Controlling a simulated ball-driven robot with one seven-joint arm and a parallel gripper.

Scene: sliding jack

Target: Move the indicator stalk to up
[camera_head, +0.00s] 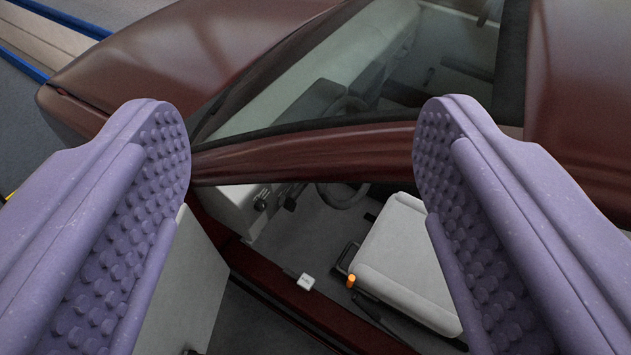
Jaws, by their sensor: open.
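My gripper (303,125) is open and empty, its two purple studded fingers wide apart at the left and right of the view. Between and beyond them is a dark red car (310,155). Part of its grey steering wheel (345,196) shows through the open side, below the roof-side frame. Another part of the wheel shows through the windshield. I cannot make out the indicator stalk; it is too small or hidden behind the frame and wheel. My fingers appear outside the car, apart from the wheel.
A light grey seat (405,262) stands inside, with an orange-topped piece (351,281) beside it. A small white block (306,282) is at the red sill (285,295). An open door panel (185,290) is at lower left. The red frame (300,157) crosses above the opening.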

